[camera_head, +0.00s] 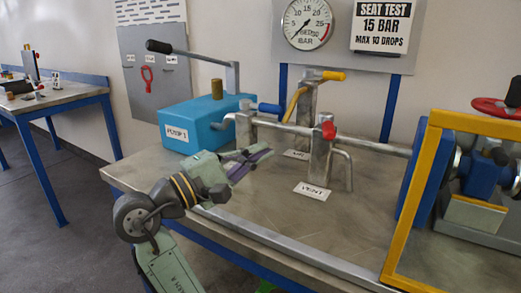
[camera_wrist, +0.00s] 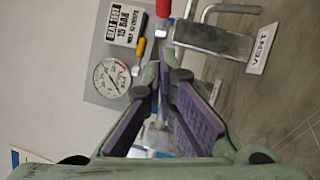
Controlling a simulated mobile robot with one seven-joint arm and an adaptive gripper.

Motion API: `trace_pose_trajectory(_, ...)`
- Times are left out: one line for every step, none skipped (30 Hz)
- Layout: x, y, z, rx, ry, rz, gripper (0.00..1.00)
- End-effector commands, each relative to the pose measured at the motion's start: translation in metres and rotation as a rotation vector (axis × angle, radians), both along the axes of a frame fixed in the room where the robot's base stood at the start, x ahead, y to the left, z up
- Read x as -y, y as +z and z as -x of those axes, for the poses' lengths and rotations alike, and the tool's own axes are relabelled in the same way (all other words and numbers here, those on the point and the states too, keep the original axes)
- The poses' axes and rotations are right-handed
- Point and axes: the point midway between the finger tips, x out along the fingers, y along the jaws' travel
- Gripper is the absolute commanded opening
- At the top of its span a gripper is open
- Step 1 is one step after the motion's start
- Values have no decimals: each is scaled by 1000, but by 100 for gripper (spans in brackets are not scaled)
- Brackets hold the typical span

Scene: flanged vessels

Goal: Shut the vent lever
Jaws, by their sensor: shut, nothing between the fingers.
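The vent lever (camera_head: 328,130) has a red grip and sits at the top of a grey metal post (camera_head: 319,163) behind the VENT label (camera_head: 313,191). In the head view the grip looks foreshortened, so its exact angle is hard to tell. In the wrist view the red grip (camera_wrist: 163,8) is cut by the top edge, with the post beside it and the VENT label (camera_wrist: 261,49) at the right. My gripper (camera_head: 268,154) is shut and empty, left of the post and apart from the lever. Its purple-padded fingers (camera_wrist: 168,66) also show in the wrist view.
A blue pump box (camera_head: 195,125) with a long black-gripped handle stands behind my gripper. A yellow lever (camera_head: 333,76) and a pipe (camera_head: 375,146) lie near the vent post. A yellow frame (camera_head: 412,200) stands at the right. The bench front is clear.

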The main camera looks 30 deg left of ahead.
Motion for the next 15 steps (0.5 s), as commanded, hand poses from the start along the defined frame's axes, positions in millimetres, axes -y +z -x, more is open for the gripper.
trace_pose_trajectory(6, 4, -11, -1, -4, 1, 0)
trace_pose_trajectory(8, 5, -17, -2, -5, 1, 0)
trace_pose_trajectory(12, 7, -25, -1, -3, 1, 0)
trace_pose_trajectory(14, 8, -31, -1, -4, 1, 0)
trace_pose_trajectory(17, 9, -37, -1, -3, 0, 0)
trace_pose_trajectory(20, 11, -44, 0, -3, -1, 0)
trace_pose_trajectory(23, 12, -50, 0, -2, 0, 0)
trace_pose_trajectory(25, 13, -56, 0, -2, -1, 0)
trace_pose_trajectory(28, 15, -63, 0, -2, 0, 0)
trace_pose_trajectory(30, 15, -68, 0, -1, 0, 0)
trace_pose_trajectory(36, 17, -68, 1, -1, -2, 0)
trace_pose_trajectory(42, 18, -70, 0, -1, -2, 0)
trace_pose_trajectory(46, 19, -71, 1, 0, -2, 0)
trace_pose_trajectory(49, 20, -73, 1, 1, -2, 0)
trace_pose_trajectory(53, 21, -74, 1, 1, -2, 0)
